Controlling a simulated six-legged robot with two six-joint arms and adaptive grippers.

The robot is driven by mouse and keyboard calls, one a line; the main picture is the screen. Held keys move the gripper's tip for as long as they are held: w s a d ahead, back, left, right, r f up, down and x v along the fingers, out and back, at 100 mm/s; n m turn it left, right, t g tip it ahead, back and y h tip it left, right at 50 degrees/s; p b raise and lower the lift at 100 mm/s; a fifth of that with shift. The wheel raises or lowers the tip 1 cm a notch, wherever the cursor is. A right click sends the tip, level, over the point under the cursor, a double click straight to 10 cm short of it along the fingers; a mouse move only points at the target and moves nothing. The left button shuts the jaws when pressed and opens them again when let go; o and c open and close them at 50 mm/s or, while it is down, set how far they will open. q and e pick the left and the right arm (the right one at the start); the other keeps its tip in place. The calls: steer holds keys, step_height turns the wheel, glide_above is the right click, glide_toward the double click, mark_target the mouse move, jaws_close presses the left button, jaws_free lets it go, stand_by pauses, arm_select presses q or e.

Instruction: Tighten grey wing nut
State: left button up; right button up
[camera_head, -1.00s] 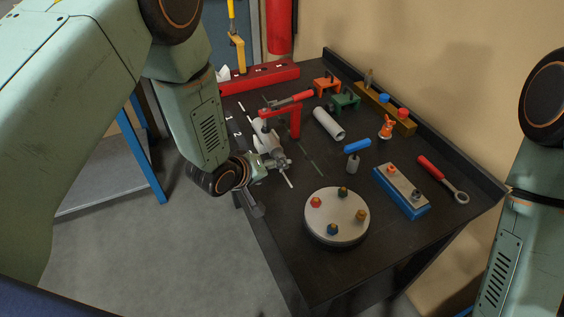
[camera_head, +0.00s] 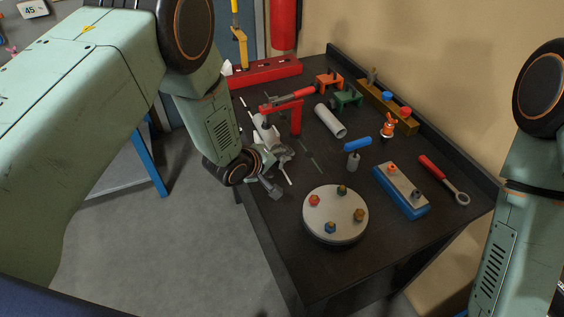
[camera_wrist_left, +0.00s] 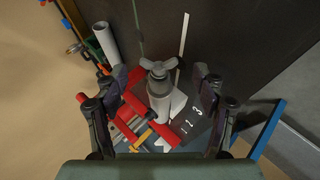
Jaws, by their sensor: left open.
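The grey wing nut (camera_wrist_left: 158,65) shows in the left wrist view with its two wings spread, on top of a grey upright cylindrical post (camera_wrist_left: 160,88). My left gripper (camera_wrist_left: 163,78) is open, with one finger on each side of the nut and visible gaps between. I cannot tell its height above the nut. In the head view my left gripper (camera_head: 283,155) is at the left edge of the black workbench (camera_head: 270,225), and I cannot make out the wing nut there. My right gripper is out of view; only my right arm shows.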

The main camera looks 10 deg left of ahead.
mark_target(284, 162)
arm_select(q)
steer(key=shift+x, duration=1.3)
steer(key=shift+s+d, duration=0.1)
steer(key=shift+d, duration=0.05)
steer(key=shift+c, duration=0.4)
steer(key=c, duration=1.1)
